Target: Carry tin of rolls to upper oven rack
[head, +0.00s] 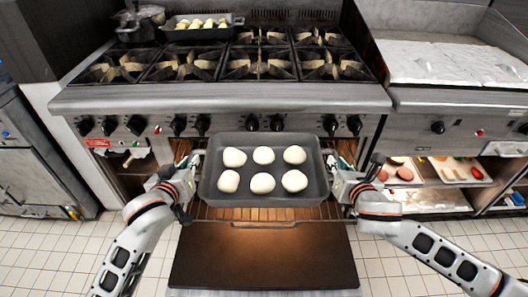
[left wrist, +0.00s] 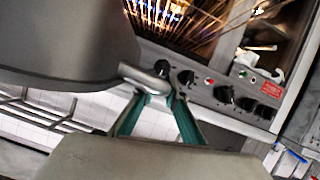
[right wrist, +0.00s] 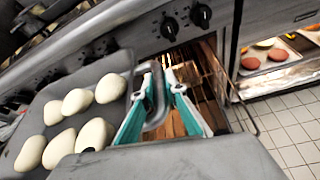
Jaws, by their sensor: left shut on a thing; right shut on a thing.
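A dark grey tin (head: 264,195) holds several pale round rolls (head: 263,183) in two rows. My left gripper (head: 192,172) is shut on the tin's left handle, and my right gripper (head: 336,172) is shut on its right handle. In the left wrist view, the teal fingers (left wrist: 158,98) close around the handle. In the right wrist view, the fingers (right wrist: 160,90) grip the other handle beside the rolls (right wrist: 77,102). The tin looks about level, held at the oven's front. A wire oven rack (head: 265,214) shows below it, lit orange; the tin hides part of the opening.
The oven door (head: 264,262) is folded down in front. The stove's knob panel (head: 225,124) is just behind the tin. A second tray (head: 200,33) and a pot (head: 137,24) stand on the burners. Shelves with food trays (head: 428,200) are at the right.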

